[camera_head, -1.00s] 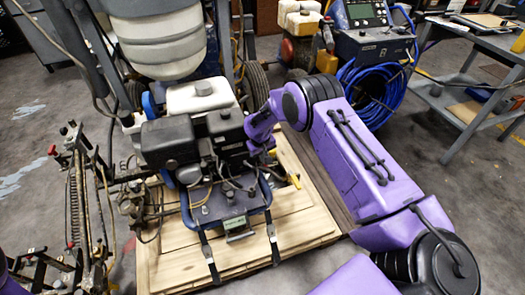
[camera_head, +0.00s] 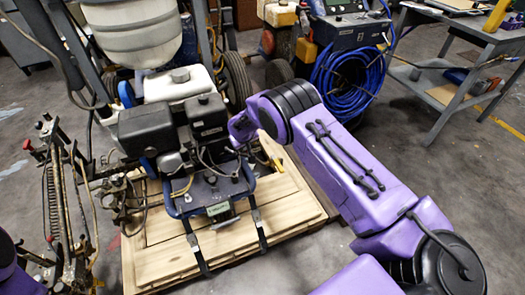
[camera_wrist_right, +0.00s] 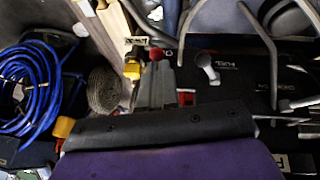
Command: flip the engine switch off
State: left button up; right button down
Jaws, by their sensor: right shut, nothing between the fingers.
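The engine (camera_head: 172,130), with a white tank and black housings, sits on the striper above a wooden pallet. My right arm comes in from the right in the head view, its wrist (camera_head: 243,127) close to the engine's right side. Its fingertips are hidden there. In the right wrist view my right gripper (camera_wrist_right: 158,75) is shut and empty, in front of the dark engine panel (camera_wrist_right: 235,75). A red knob (camera_wrist_right: 155,53) shows at its fingertips; I cannot tell whether they touch. A small red part (camera_wrist_right: 187,98) is beside the fingers. I cannot tell which is the engine switch.
A pale lever (camera_wrist_right: 206,67) stands by fuel lettering on the panel, close right of the fingers. Grey bent rods are farther right. A blue hose coil (camera_head: 350,80) and a workbench (camera_head: 462,55) stand behind.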

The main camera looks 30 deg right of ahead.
jog(key=s+f, duration=0.1)
jog(key=f, duration=0.1)
jog(key=shift+s+f, duration=0.4)
jog(key=shift+w+r+b, duration=0.4)
jog(key=shift+w+b, duration=0.25)
jog(key=shift+w, duration=0.1)
